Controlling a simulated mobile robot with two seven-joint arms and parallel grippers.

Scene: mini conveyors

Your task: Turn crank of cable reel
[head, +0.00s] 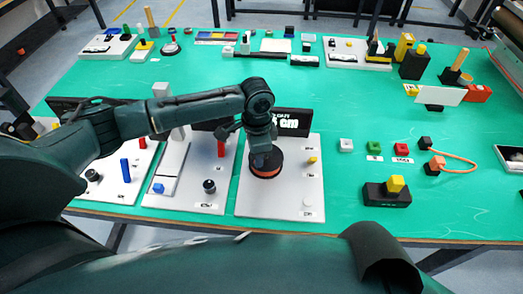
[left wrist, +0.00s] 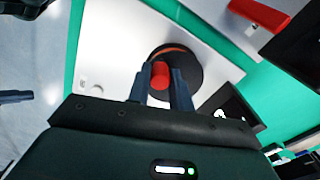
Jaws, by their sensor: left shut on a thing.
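The cable reel (head: 267,173) is a dark round drum with an orange-brown band, on a white board (head: 275,205) near the table's front. In the left wrist view the reel (left wrist: 190,75) shows as a black disc, with its red crank handle (left wrist: 160,75) near the rim. My left gripper (head: 262,157) reaches down over the reel from above and hides part of it in the head view. In the left wrist view the fingers of my left gripper (left wrist: 162,88) are shut on the red handle, one on each side. My right gripper is not in view.
A black display (head: 292,122) with white text ending in "cm" stands at the board's back edge. The board also carries a yellow piece (head: 312,160) and a white knob (head: 308,202). Another white board (head: 180,195) with a red post (head: 221,147) lies to the left.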

